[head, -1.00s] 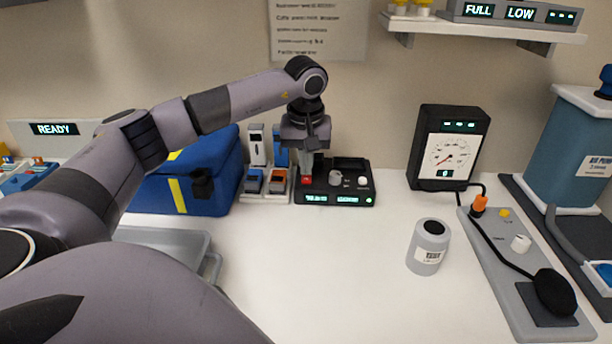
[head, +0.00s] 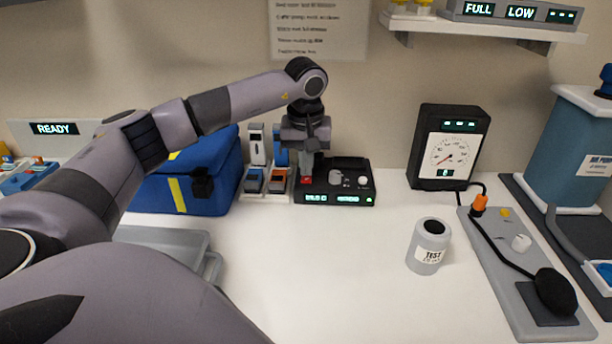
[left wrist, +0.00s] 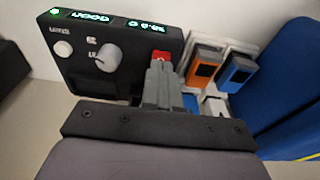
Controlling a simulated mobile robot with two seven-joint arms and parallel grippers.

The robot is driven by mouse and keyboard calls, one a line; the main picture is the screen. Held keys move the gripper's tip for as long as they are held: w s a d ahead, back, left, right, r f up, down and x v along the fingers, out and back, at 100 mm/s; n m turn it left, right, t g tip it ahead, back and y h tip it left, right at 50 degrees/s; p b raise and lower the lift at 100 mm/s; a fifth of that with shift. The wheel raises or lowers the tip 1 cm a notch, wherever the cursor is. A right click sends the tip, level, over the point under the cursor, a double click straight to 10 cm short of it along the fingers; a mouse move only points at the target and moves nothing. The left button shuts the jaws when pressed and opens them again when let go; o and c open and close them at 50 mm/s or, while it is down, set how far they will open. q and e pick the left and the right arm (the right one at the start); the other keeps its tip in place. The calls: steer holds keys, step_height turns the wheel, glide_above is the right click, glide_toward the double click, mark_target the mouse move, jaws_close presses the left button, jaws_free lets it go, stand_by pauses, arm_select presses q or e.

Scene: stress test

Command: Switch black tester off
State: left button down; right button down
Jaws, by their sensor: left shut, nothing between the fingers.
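The black tester (head: 324,189) stands against the back of the bench, with lit displays on its front edge and a light grey knob and a white button on top. Its red switch (head: 306,179) is at the left end. My left gripper (head: 307,171) points down there, shut and empty, with its fingertips at the switch. In the left wrist view the tester (left wrist: 78,72) has lit displays and a green light. The closed fingers (left wrist: 159,72) partly cover the red switch (left wrist: 163,55); I cannot tell its position or whether they touch. My right gripper is not in view.
Orange and blue rocker switches (head: 276,182) sit close left of the tester, beside a blue case (head: 205,185). A black gauge (head: 445,150) stands to the right. A grey TEST canister (head: 428,252) is in front; the bench between is clear.

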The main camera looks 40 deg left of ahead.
mark_target(306, 180)
arm_select(q)
steer(key=shift+f+b, duration=0.3)
steer(key=shift+f, duration=0.45)
steer(key=shift+r, duration=0.15)
step_height(306, 180, up, 7)
steer(key=p, duration=0.6)
steer(key=shift+p, duration=0.3)
stand_by(0.5)
